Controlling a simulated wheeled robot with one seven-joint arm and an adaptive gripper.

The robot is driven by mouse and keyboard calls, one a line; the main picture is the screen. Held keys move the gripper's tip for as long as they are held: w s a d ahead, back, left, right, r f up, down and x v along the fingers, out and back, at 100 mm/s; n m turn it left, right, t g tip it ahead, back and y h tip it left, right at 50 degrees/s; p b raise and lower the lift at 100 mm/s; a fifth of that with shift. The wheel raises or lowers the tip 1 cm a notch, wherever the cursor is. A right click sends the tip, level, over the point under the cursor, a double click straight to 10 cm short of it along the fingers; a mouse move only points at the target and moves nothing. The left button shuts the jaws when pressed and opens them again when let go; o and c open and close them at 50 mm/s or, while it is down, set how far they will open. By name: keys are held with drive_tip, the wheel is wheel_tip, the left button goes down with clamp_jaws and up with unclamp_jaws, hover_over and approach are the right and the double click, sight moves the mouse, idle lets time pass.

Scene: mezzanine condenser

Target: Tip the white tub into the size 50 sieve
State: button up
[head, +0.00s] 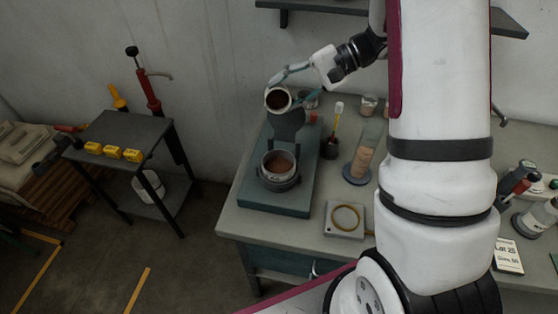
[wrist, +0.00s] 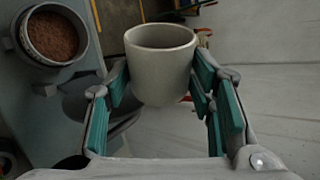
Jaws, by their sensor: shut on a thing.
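The white tub (head: 278,98) is tilted in the air, its open mouth toward the head camera and its inside dark brown; whether that is contents or shade I cannot tell. My gripper (head: 289,89) is shut on its sides. In the wrist view the tub (wrist: 160,75) sits between the teal fingers of my gripper (wrist: 158,84). A round metal sieve (head: 279,165) with brown grains in it stands on the teal machine, below the tub and nearer the camera. The sieve also shows at upper left in the wrist view (wrist: 52,36). No size mark on it is readable.
A flat square plate with a brass ring (head: 346,219) lies right of the machine base (head: 296,206). A clear cylinder of tan discs (head: 361,160) and a small pot with a yellow-topped tool (head: 332,147) stand behind it. A card reading Lot 25 (head: 508,256) is at right.

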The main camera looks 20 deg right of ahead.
drive_tip(key=shift+s+r, duration=0.1)
idle(0.3)
drive_tip(key=shift+n+t+h, duration=0.3)
drive_tip(key=shift+n+t, duration=0.3)
drive_tip(key=shift+t, duration=0.1)
drive_tip(key=shift+s+a+f, duration=0.1)
drive_tip(key=shift+s+f, duration=0.15)
drive_tip(key=shift+f, duration=0.65)
drive_tip(key=shift+s+a+f, duration=0.1)
drive_tip(key=shift+s+f, duration=0.15)
drive_tip(key=shift+f, duration=0.6)
drive_tip(key=shift+s+a+f, duration=0.1)
drive_tip(key=shift+s+f, duration=0.15)
drive_tip(key=shift+f, duration=0.65)
drive_tip(key=shift+s+a+f+n+t+b, duration=0.15)
drive_tip(key=shift+s+f+n+t+b, duration=0.3)
drive_tip(key=shift+f+n+t+b, duration=0.4)
drive_tip(key=shift+s+a+f+n+t+h+b, duration=0.15)
drive_tip(key=shift+s+f+n+t+b, duration=0.3)
drive_tip(key=shift+b, duration=0.9)
drive_tip(key=shift+s+a+f+n+t+h+b, duration=0.15)
drive_tip(key=shift+f+n+t+b, duration=0.45)
drive_tip(key=shift+b, duration=0.7)
drive_tip(key=shift+s+f, duration=0.2)
drive_tip(key=shift+f, duration=0.1)
